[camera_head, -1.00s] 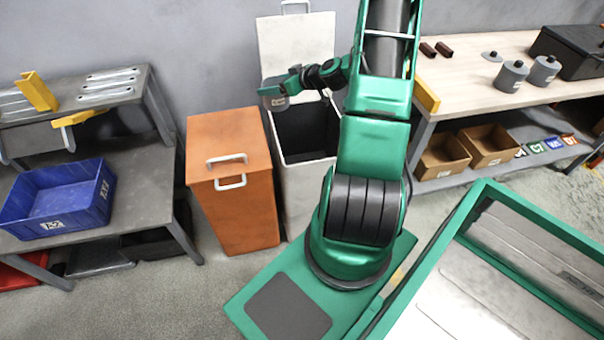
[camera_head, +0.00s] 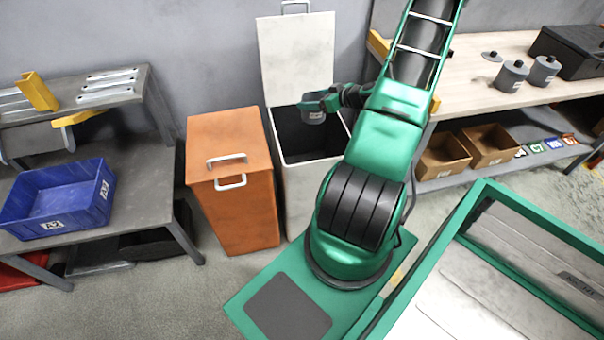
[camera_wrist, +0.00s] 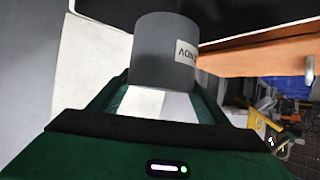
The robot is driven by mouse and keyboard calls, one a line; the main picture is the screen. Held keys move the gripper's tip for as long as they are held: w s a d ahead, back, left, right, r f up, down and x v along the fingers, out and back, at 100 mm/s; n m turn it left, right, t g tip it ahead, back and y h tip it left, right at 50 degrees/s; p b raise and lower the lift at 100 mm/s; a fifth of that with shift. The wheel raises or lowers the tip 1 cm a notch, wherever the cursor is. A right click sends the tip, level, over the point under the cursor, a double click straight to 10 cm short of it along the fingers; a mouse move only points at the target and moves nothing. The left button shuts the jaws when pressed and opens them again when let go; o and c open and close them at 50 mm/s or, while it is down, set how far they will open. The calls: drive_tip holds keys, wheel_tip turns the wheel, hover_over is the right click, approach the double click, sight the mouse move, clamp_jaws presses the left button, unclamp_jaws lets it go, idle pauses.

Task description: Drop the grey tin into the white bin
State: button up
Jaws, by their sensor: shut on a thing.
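The grey tin (camera_head: 313,117), with a white label, is held by my gripper (camera_head: 314,106) in the head view. It hangs over the open mouth of the white bin (camera_head: 300,200), whose dark inside shows below and around it. The bin's white lid (camera_head: 296,58) is swung up against the wall. In the wrist view the grey tin (camera_wrist: 165,55) sits between my two green fingers (camera_wrist: 160,100), its label to the right. My gripper is shut on it.
A closed orange bin (camera_head: 230,140) stands directly left of the white bin. A workbench (camera_head: 470,80) at the right carries two more grey tins (camera_head: 528,73) and a black case (camera_head: 572,52). A blue crate (camera_head: 60,200) lies on the left bench.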

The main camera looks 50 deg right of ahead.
drive_tip(key=shift+f, duration=0.85)
drive_tip(key=o, duration=1.3)
drive_tip(key=v, duration=1)
drive_tip(key=shift+s+r, duration=0.15)
drive_tip(key=shift+s, duration=0.2)
